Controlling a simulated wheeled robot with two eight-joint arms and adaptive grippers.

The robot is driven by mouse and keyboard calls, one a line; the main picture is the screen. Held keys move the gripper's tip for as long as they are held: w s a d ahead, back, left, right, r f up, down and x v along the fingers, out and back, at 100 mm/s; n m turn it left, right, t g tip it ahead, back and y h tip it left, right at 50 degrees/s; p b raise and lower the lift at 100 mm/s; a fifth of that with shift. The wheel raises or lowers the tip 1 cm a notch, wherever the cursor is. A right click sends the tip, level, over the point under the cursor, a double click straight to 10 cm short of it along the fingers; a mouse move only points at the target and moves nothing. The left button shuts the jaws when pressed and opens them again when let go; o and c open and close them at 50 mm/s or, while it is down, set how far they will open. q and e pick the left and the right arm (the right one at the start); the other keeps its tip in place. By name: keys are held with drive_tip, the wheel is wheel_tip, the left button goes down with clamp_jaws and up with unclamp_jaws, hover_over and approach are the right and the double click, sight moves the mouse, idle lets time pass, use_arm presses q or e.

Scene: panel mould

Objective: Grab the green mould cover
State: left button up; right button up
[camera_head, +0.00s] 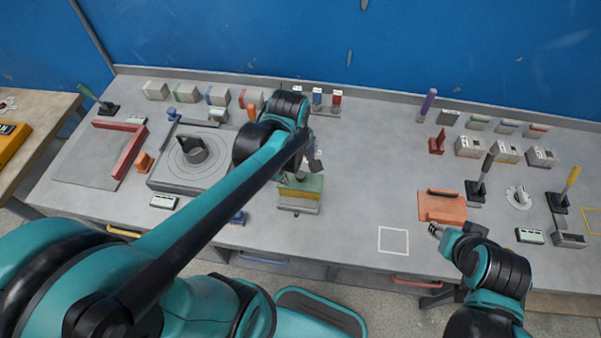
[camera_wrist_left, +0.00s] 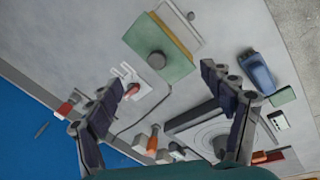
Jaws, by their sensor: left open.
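The green mould cover (camera_head: 302,184) sits on a yellow layer over a grey base, near the middle of the bench. In the left wrist view, the green cover (camera_wrist_left: 166,66) shows a dark round knob (camera_wrist_left: 150,64) on its face. My left gripper (camera_head: 314,160) is above and just behind the cover, partly hidden by my arm. In the left wrist view, my left gripper (camera_wrist_left: 162,82) has its fingers spread wide with nothing between them, apart from the cover. My right gripper (camera_head: 436,230) is low by the orange plate (camera_head: 442,206); its fingers are too small to read.
A round turntable fixture (camera_head: 192,152) stands left of the cover, with a blue item (camera_head: 237,217) nearby. A white square outline (camera_head: 393,240) marks the bench to the right. Several small blocks line the back edge. Bench between cover and orange plate is clear.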

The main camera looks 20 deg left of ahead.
sight(300, 175)
use_arm(q)
drive_tip(key=w+n, duration=0.1)
drive_tip(key=n, duration=0.1)
drive_tip(key=n+g+p, duration=0.1)
drive_tip(key=n, duration=0.1)
drive_tip(key=shift+w+a+f, duration=0.1)
drive_tip(key=shift+w+a, duration=0.25)
drive_tip(key=shift+a, duration=0.05)
drive_tip(key=shift+w+a+f+n+g+p, duration=0.15)
drive_tip(key=shift+f+n+g+p, duration=0.1)
drive_tip(key=shift+n, duration=0.25)
drive_tip(key=shift+w+a+f+n+g+p, duration=0.1)
drive_tip(key=shift+n+g+p, duration=0.15)
drive_tip(key=shift+n, duration=0.25)
drive_tip(key=shift+f, duration=0.25)
drive_tip(key=shift+n, duration=0.3)
drive_tip(key=f+b, duration=0.1)
drive_tip(key=f, duration=0.4)
drive_tip(key=f+b, duration=0.1)
drive_tip(key=f, duration=0.1)
drive_tip(key=shift+w+d+f+b, duration=0.15)
drive_tip(key=shift+d+f+b, duration=0.15)
drive_tip(key=shift+d, duration=0.05)
use_arm(e)
drive_tip(key=shift+r, duration=0.1)
use_arm(q)
drive_tip(key=shift+d, duration=0.1)
clamp_jaws()
use_arm(e)
drive_tip(key=shift+s, duration=0.1)
